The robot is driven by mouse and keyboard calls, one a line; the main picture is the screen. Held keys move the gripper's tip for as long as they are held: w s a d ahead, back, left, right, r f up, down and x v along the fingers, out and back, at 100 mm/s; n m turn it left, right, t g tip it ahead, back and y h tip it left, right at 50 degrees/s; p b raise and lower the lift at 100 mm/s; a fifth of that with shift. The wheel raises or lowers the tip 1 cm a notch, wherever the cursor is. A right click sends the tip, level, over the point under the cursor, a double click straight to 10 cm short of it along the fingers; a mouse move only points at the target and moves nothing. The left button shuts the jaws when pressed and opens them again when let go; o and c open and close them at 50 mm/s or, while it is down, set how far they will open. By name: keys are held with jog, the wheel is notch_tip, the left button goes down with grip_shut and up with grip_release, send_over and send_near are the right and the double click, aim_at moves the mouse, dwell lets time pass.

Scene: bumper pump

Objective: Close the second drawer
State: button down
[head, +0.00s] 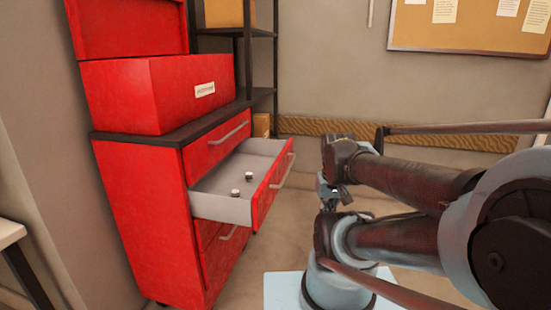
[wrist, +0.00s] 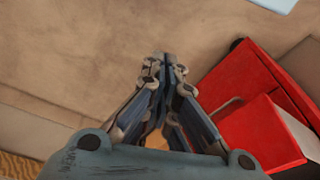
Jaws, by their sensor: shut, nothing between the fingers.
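The second drawer (head: 272,190) of the red cabinet (head: 140,200) is pulled out, with its pale inside showing. Two small items (head: 242,184) lie in it. My gripper (head: 334,198) is to the right of the drawer's front, apart from it, and partly hidden by my arm. In the wrist view my gripper (wrist: 164,62) is shut and empty, pointing at the floor. A red part of the cabinet (wrist: 240,115) and the pale drawer interior beside it show at the right of the wrist view.
The top drawer (head: 215,145) is shut, as is a lower drawer (head: 225,245). A red box (head: 150,95) sits on the dark cabinet top. A dark shelf rack (head: 275,70) stands behind. A pale table edge (head: 12,233) is at the left. Floor is clear right of the cabinet.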

jog(key=shift+w+a, duration=0.25)
jog(key=shift+w, duration=0.25)
jog(key=w+a+r+m+y, duration=0.15)
jog(key=w+r+m, duration=0.4)
jog(key=w, duration=0.55)
jog(key=w+r+m+y, duration=0.3)
jog(key=w+r+m, duration=0.25)
jog(key=w, duration=0.55)
jog(key=w+d+f+m+y, duration=0.1)
jog(key=w+d+f+m, duration=0.15)
jog(key=w, duration=0.55)
jog(key=w+d+f+m+y, duration=0.2)
jog(key=w+d+m, duration=0.2)
jog(key=w, duration=0.4)
jog(key=w+d+f+m+y, duration=0.1)
jog(key=w+d+f+m, duration=0.2)
jog(key=w, duration=0.5)
jog(key=w+a+f, duration=0.1)
jog(key=a+f, duration=0.2)
jog(key=a, duration=0.2)
jog(key=w+a+f+m, duration=0.1)
jog(key=w+a+f, duration=0.1)
jog(key=a, duration=0.4)
jog(key=shift+w+f, duration=0.2)
jog(key=shift+f, duration=0.4)
